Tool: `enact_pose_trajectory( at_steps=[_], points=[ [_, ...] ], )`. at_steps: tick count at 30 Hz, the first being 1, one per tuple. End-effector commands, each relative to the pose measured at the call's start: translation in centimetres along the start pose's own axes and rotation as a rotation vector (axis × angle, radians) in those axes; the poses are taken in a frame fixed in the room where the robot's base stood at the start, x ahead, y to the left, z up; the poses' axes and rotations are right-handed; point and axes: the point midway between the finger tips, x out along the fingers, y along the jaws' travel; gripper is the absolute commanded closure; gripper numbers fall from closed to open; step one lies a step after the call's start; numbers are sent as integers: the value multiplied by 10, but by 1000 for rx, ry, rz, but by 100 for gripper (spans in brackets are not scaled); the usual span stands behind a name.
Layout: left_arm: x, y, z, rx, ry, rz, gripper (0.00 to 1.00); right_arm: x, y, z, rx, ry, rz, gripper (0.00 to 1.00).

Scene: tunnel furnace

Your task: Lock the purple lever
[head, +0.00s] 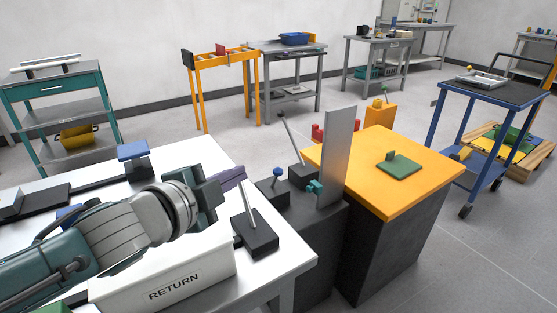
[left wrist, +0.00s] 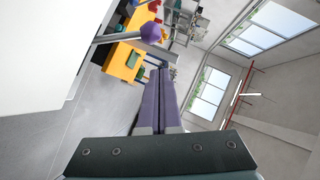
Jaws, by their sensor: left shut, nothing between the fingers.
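The purple lever shows in the left wrist view as a round purple knob (left wrist: 151,32) on a thin grey rod (left wrist: 112,38). In the head view its rod (head: 249,208) rises from a black base (head: 256,238) on the white table, and the knob cannot be made out by the fingers. My left gripper (head: 241,173) has purple fingers, shut and empty, above the base. In the left wrist view the fingertips (left wrist: 164,72) lie just below the knob in the picture; I cannot tell if they touch. My right gripper is not in view.
A white RETURN box (head: 165,280) stands at the table's front. Right of the lever are a blue-knobbed lever (head: 277,173), a longer grey lever (head: 291,138) and an upright grey plate (head: 338,155). An orange-topped block (head: 430,170) stands beyond. Open floor lies farther right.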

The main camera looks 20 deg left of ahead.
Motion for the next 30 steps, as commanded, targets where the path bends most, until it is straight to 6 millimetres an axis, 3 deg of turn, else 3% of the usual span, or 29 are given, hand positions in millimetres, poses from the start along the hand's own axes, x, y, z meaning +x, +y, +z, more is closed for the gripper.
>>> enact_pose_trajectory(
  at_steps=[1,6,13,18,30],
  points=[
    [-15,-2,-1,1,-1,5,100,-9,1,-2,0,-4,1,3],
    [-53,-3,-1,1,0,5,100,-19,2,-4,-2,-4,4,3],
    [-88,-3,0,-1,1,4,100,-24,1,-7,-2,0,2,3],
    [-98,-4,-1,0,2,1,100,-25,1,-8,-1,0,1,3],
    [-99,-4,0,0,2,1,100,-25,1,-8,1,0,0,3]
  ],
)
